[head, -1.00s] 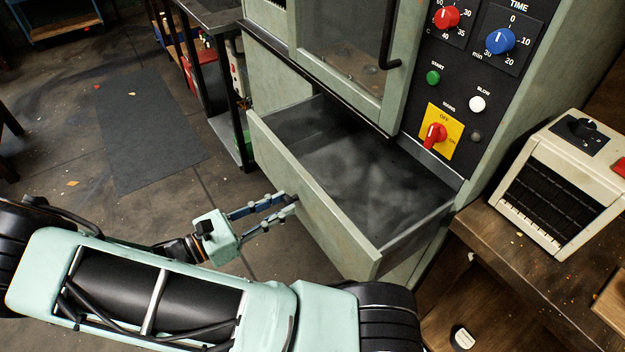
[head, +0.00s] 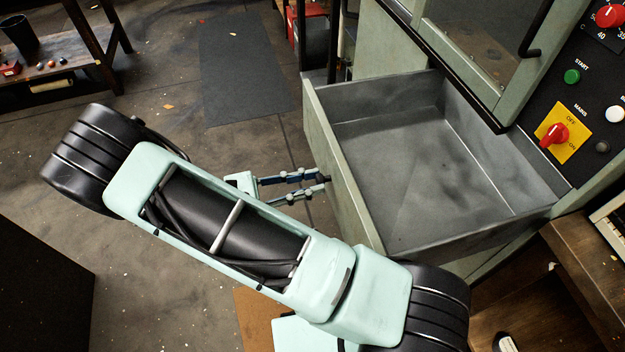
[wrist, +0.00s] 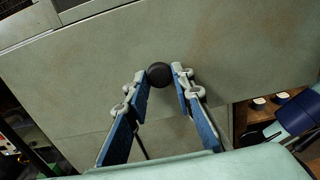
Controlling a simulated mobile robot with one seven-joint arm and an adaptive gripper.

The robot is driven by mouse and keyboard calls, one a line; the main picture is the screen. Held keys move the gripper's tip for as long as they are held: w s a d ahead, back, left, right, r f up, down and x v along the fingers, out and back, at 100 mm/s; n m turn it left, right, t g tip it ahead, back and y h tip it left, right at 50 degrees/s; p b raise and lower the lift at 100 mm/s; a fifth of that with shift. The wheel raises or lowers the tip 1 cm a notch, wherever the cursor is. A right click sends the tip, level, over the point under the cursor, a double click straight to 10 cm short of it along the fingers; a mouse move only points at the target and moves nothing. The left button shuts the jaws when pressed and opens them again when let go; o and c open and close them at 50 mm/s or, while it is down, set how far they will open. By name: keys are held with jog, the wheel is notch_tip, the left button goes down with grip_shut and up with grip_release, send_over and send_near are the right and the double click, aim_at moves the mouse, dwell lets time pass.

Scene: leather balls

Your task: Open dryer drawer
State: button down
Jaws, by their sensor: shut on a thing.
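The dryer drawer (head: 345,170) is a pale green box with a grey metal inside, pulled well out of the dryer cabinet. Its inside is empty. In the wrist view the drawer front (wrist: 230,70) fills most of the picture, with a round black knob (wrist: 159,74) on it. My gripper (head: 322,183) is at the drawer's front face, its blue fingers pointing at it. In the wrist view my gripper (wrist: 160,82) has its fingertips on either side of the knob, shut on it. In the head view the knob is mostly hidden by the fingertips.
The dryer's control panel, with a red switch on a yellow plate (head: 566,134), is at the right. A wooden table (head: 585,262) stands right of the drawer. A dark mat (head: 243,70) lies on the floor, which is largely clear left of the drawer.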

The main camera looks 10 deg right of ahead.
dwell(0.3)
jog(key=c, duration=1.7)
grip_release()
jog(key=a, duration=0.8)
jog(key=s+a, duration=0.1)
jog(key=a, duration=0.3)
